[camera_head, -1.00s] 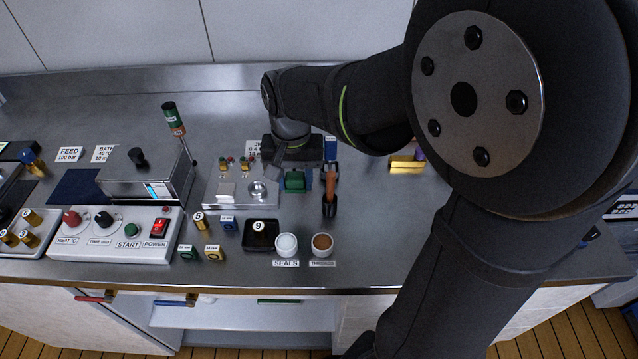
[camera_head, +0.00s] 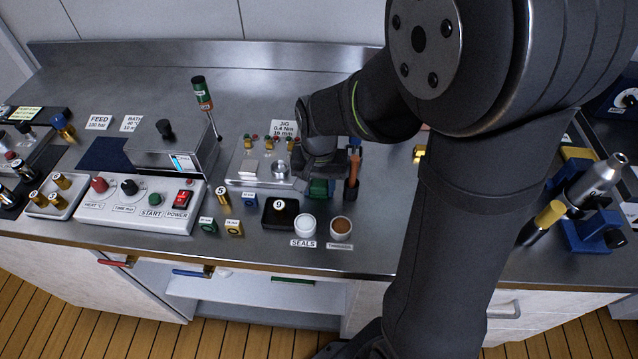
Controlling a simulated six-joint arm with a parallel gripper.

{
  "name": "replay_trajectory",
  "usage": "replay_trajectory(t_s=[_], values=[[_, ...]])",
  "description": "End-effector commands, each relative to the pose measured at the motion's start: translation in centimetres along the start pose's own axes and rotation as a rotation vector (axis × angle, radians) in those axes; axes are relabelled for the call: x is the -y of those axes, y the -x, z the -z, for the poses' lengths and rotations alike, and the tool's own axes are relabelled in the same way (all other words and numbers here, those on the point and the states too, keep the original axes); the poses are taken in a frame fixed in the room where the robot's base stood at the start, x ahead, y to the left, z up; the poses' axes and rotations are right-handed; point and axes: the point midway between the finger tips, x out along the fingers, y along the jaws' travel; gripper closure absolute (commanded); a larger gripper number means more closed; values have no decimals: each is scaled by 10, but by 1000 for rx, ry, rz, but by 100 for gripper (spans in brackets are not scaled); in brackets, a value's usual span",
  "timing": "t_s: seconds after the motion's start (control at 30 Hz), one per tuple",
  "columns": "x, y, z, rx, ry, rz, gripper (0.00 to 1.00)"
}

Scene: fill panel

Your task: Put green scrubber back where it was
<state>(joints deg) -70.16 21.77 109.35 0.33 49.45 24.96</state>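The green scrubber (camera_head: 318,188) is a small dark green piece directly below my gripper (camera_head: 318,176), right of the silver jig plate's front corner. It moves along with my gripper, which appears shut on it. The fingertips are small and mostly hidden by the dark gripper body, so the grip itself does not show clearly. I cannot tell whether the scrubber touches the worktop. An upright brown-handled tool (camera_head: 354,165) in a dark stand is close on its right.
The jig plate (camera_head: 245,180) with small coloured parts is just left of my gripper. A black tray marked 9 (camera_head: 281,225), a white seals cup (camera_head: 305,226) and a brown-filled cup (camera_head: 341,229) stand in front. A control box (camera_head: 130,213) is at left.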

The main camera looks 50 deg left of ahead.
Motion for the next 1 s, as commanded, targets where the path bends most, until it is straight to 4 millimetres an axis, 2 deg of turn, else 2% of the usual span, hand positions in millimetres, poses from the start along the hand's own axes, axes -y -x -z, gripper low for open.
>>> replay_trajectory(t_s=[0.03,0.1,0.47,0.57,0.9,1.0], values=[[0,0,0,0,0,0,51],[0,0,0,0,0,0,39],[0,5,0,-2,0,1,39],[0,18,1,-5,0,2,39],[0,89,1,-5,0,2,39],[0,105,1,-4,0,2,39]])
